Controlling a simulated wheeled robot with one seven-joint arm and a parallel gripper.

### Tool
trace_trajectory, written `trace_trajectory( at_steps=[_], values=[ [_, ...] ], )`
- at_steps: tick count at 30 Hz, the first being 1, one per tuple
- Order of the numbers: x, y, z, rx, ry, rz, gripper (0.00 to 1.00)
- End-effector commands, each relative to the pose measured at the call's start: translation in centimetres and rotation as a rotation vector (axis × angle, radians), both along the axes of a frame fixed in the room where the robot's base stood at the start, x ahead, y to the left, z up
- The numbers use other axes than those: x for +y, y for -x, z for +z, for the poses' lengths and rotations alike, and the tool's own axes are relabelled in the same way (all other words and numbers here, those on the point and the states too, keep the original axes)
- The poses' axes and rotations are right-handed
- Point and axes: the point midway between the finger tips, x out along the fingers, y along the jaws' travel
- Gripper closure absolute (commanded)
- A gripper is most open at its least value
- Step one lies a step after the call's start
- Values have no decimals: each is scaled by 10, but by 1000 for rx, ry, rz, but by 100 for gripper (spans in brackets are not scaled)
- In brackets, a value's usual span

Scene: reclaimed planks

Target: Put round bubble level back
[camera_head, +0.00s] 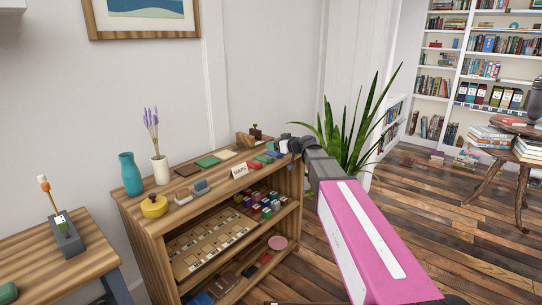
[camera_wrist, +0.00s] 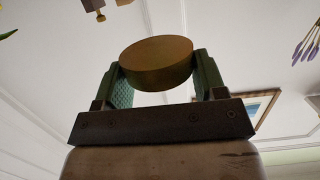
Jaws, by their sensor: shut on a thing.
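The round bubble level (camera_wrist: 156,62) shows in the wrist view as a thick brass-coloured disc. It is held between the two green-padded fingers of my gripper (camera_wrist: 158,80); its vial face is not visible. In the head view, my gripper (camera_head: 284,147) is over the far right end of the wooden shelf unit's top (camera_head: 222,183). The level is too small or hidden to make out there.
On the shelf top are a yellow round pot (camera_head: 154,206), a teal vase (camera_head: 131,174), a white vase with lavender (camera_head: 160,169), coloured flat pieces (camera_head: 208,161), a white label card (camera_head: 239,171) and a wooden block with a dark knob (camera_head: 254,134). A plant (camera_head: 352,125) stands behind my arm.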

Motion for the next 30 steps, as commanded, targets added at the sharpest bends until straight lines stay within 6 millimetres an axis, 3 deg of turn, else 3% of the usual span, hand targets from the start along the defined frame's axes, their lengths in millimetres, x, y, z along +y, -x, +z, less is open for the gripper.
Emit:
trace_trajectory(
  at_steps=[6, 11, 20, 30],
  values=[
    [20, -19, -16, -1, -1, 0, 66],
    [22, -20, -22, 0, -1, -1, 66],
    [21, -20, -56, 0, 0, -4, 66],
    [21, -20, -59, -1, 0, -4, 66]
  ],
)
